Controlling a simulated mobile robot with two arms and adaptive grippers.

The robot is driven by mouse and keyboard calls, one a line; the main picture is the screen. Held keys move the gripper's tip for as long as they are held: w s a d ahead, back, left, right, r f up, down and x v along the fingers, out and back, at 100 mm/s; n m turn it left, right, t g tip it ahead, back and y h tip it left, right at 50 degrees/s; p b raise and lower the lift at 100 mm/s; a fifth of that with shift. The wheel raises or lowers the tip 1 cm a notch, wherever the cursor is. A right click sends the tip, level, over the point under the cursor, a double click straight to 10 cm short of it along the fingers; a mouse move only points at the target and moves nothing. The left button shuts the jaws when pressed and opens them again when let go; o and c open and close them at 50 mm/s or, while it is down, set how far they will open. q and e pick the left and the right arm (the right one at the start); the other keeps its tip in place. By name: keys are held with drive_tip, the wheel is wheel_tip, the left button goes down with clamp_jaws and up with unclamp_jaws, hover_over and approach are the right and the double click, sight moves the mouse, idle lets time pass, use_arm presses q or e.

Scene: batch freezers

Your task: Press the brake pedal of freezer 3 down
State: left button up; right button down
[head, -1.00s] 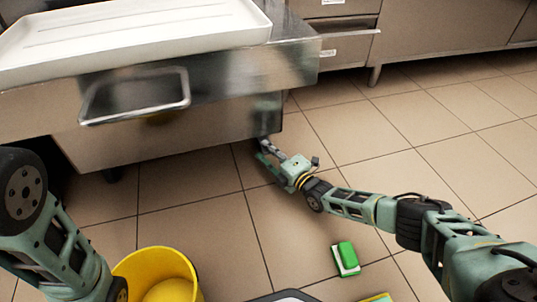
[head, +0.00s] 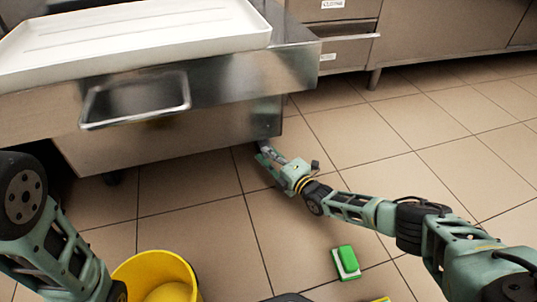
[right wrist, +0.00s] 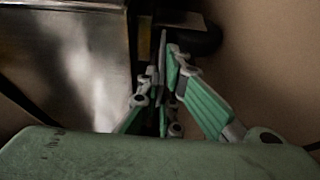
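A steel freezer unit (head: 160,145) with a bar handle fills the left of the head view; I cannot read a number on it. My right gripper (head: 264,150) is low at its bottom right corner, near the floor. In the right wrist view its fingers (right wrist: 163,50) are together, with nothing seen between them, beside the steel side panel (right wrist: 95,60). A dark caster wheel (right wrist: 200,40) is just beyond the tips. A small greyish piece above the wheel may be the brake pedal (right wrist: 180,18); contact cannot be told. My left gripper is out of view.
A white tray (head: 130,40) lies on top of the unit. Steel cabinets (head: 430,40) stand behind.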

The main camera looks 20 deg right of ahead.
drive_tip(key=shift+w+d+f+t, duration=0.1)
drive_tip(key=shift+w+d+t, duration=0.15)
drive_tip(key=shift+t, duration=0.15)
drive_tip(key=shift+f, duration=0.2)
drive_tip(key=shift+s+a+n+t, duration=0.1)
drive_tip(key=shift+n+t, duration=0.2)
drive_tip(key=c, duration=2)
unclamp_jaws()
drive_tip(key=shift+f, duration=0.1)
drive_tip(key=shift+c, duration=0.2)
drive_tip(key=shift+o, duration=0.3)
drive_tip(key=shift+a, duration=0.1)
drive_tip(key=shift+s, duration=0.1)
